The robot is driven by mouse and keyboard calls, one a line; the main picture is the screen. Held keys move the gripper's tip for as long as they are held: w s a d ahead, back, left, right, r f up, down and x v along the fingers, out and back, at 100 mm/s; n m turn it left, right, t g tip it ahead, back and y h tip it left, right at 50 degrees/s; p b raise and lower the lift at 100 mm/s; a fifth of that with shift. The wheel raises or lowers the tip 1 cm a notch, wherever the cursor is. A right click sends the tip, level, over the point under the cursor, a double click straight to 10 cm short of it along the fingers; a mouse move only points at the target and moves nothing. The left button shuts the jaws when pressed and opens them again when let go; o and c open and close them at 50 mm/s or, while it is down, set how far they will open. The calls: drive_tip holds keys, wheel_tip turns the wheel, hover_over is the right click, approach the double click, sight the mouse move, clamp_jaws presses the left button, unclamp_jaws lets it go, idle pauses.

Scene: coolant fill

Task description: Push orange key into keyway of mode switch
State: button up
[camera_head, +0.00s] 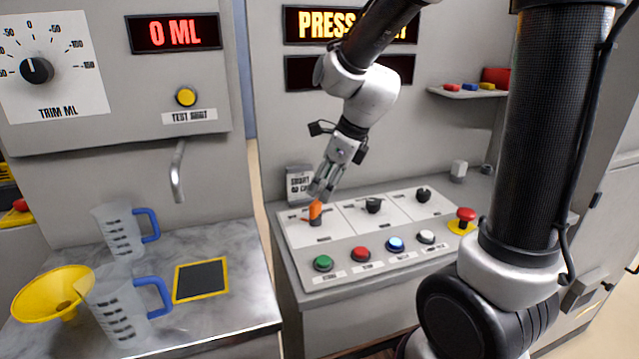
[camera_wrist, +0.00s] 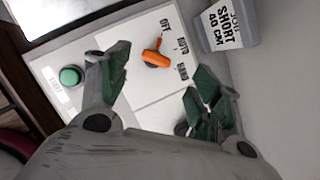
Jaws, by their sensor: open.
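The orange key (camera_head: 315,210) stands at the leftmost switch of the control panel, the mode switch. In the wrist view the orange key (camera_wrist: 155,54) sits on a dark round switch base, beside printed position labels. I cannot tell how deep it sits in the keyway. My gripper (camera_head: 322,192) is just above and behind the key in the head view. In the wrist view my gripper (camera_wrist: 155,82) has its green-padded fingers spread wide. The key lies beyond and between the fingertips, and I see no contact.
Two more black selectors (camera_head: 373,205) sit to the right on the panel (camera_head: 345,268). Green, red, blue and white buttons line its front, with a red emergency button (camera_head: 465,215) at right. A small labelled box (camera_head: 299,184) stands behind the key. Jugs and a yellow funnel (camera_head: 52,292) are at left.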

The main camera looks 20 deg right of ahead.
sight(318, 202)
drive_tip(key=shift+s+a+f+m, duration=0.2)
drive_tip(key=shift+f+m, duration=0.25)
drive_tip(key=shift+m, duration=0.25)
drive_tip(key=x, duration=0.7)
drive_tip(key=shift+d, duration=0.1)
drive_tip(key=shift+c, duration=0.3)
drive_tip(key=c, duration=1)
drive_tip(key=shift+o, duration=0.3)
drive_tip(key=o, duration=1)
